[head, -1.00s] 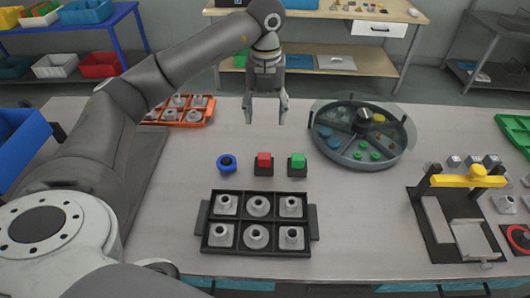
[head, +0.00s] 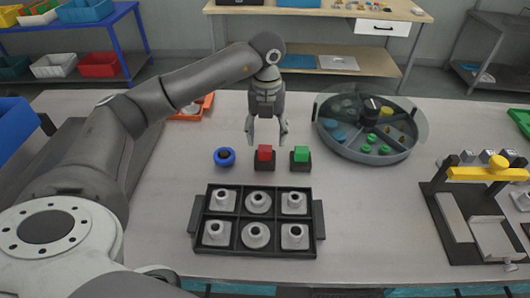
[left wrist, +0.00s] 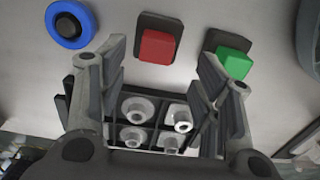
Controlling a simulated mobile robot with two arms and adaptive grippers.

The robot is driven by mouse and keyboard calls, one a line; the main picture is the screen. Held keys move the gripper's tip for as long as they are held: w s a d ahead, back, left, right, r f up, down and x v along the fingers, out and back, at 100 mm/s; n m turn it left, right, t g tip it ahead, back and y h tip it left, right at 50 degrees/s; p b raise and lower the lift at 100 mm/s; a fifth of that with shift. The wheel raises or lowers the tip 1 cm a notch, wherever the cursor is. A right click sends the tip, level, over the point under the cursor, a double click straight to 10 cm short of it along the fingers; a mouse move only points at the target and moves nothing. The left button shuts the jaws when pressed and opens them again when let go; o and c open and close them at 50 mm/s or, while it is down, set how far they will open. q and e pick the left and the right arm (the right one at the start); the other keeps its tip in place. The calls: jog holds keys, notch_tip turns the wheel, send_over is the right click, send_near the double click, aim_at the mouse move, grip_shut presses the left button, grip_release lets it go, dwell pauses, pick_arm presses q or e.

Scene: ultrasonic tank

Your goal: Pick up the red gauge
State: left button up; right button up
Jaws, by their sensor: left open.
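The red gauge (head: 264,153) is a small red block in a dark base on the table. It also shows in the left wrist view (left wrist: 157,47), ahead of my fingers and roughly between their lines. My left gripper (head: 267,140) points down with its fingers apart, close to the red gauge and seemingly just above or behind it. In the left wrist view my left gripper (left wrist: 160,85) is open with nothing between its fingertips. I cannot see my right gripper.
A green block (head: 301,154) in a dark base stands close right of the red one, and a blue ring (head: 225,157) lies left. A black tray (head: 234,247) with several metal parts lies in front. A round divided container (head: 345,152) stands at the right.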

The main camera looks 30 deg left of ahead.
aim_at(265, 148)
pick_arm(q)
jog(key=shift+f, duration=0.65)
jog(key=f+p, duration=0.1)
jog(key=f, duration=0.1)
jog(key=f+p, duration=0.1)
jog(key=f, duration=0.1)
jog(key=shift+s+a+f, duration=0.1)
jog(key=shift+a+f, duration=0.1)
jog(key=shift+f, duration=0.3)
jog(key=shift+c, duration=0.4)
jog(key=shift+c, duration=1.2)
jog(key=c, duration=0.7)
jog(key=shift+c, duration=0.5)
jog(key=shift+r, duration=0.15)
